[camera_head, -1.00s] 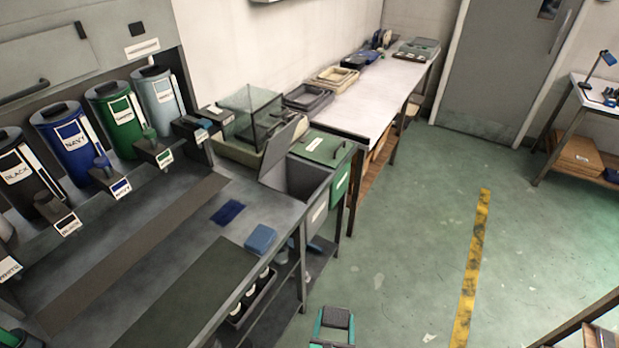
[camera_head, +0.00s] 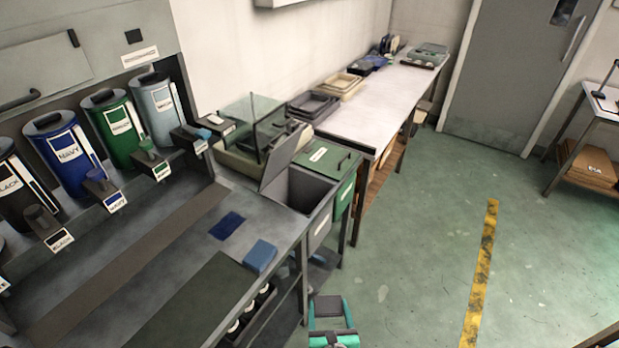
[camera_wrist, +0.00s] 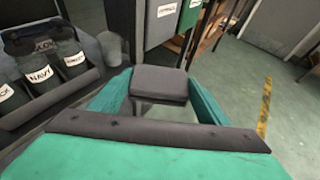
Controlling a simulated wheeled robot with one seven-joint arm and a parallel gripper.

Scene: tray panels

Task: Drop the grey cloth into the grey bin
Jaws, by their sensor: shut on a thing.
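My gripper (camera_head: 328,308) has teal fingers and is at the bottom of the head view, over the floor to the right of the bench. It is shut on the grey cloth (camera_wrist: 160,84), a small dark folded pad held level between the fingertips in the wrist view. The grey bin (camera_head: 319,227) stands at the bench's far end with its lid tilted up and its mouth open. My gripper is apart from it, on the near side. The bin's labelled front (camera_wrist: 161,20) shows at the top of the wrist view; its inside is hidden there.
A green bin (camera_head: 345,190) with a closed lid stands beside the grey bin. A blue folded cloth (camera_head: 260,256) and a navy cloth (camera_head: 227,225) lie on the bench (camera_head: 200,262). Labelled canisters line the back. The floor to the right is clear.

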